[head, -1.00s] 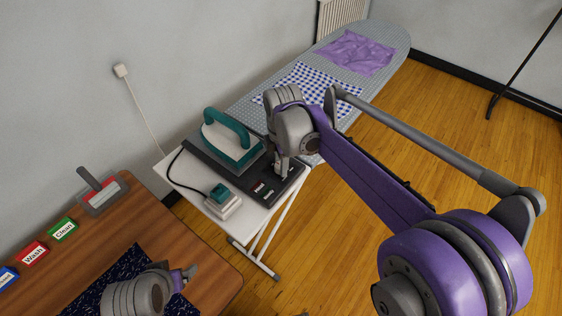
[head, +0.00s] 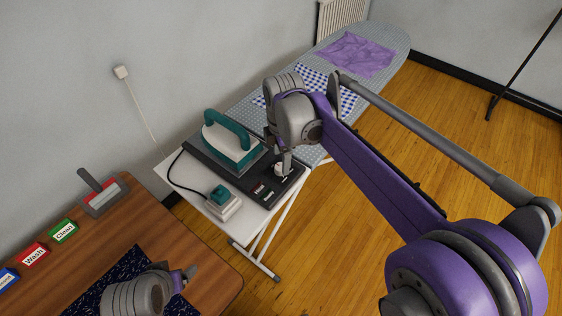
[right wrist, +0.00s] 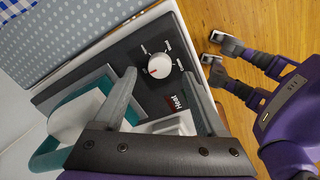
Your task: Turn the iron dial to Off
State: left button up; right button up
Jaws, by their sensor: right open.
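The white iron dial (right wrist: 160,66) with a red mark sits on the dark panel, with small labels around it too small to read. The red mark points toward the left side of the dial in the right wrist view. The dial also shows in the head view (head: 281,169), partly behind my right gripper (head: 285,161). In the right wrist view my right gripper (right wrist: 158,76) is open, its fingertips on either side of the dial in the picture; contact cannot be told. My left gripper (head: 188,273) is near the wooden table; in the right wrist view (right wrist: 212,58) its fingers are apart.
A teal and white iron (head: 232,136) rests on the dark panel (head: 252,184) beside the dial. A teal-topped plug block (head: 221,203) stands in front on the white shelf (head: 185,188). The ironing board (head: 392,42) with cloths extends behind. A wooden table (head: 205,262) is at lower left.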

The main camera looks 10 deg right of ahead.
notch_tip(320, 180, up, 7)
jog(key=shift+s+r, duration=0.2)
dwell(0.5)
jog(key=s+d+f+m+t, duration=0.1)
jog(key=s+f+m, duration=0.2)
jog(key=s+m, duration=0.3)
jog(key=s+d+f+m+t+p, duration=0.1)
jog(key=s+d+f+m+t, duration=0.1)
jog(key=s+f+m, duration=0.2)
jog(key=s+d+f+m+t+p, duration=0.1)
jog(key=s+f+m, duration=0.3)
jog(key=s+m, duration=0.5)
jog(key=shift+s+d+f+t, duration=0.15)
jog(key=shift+s+d+t, duration=0.25)
jog(key=shift+s+d, duration=0.25)
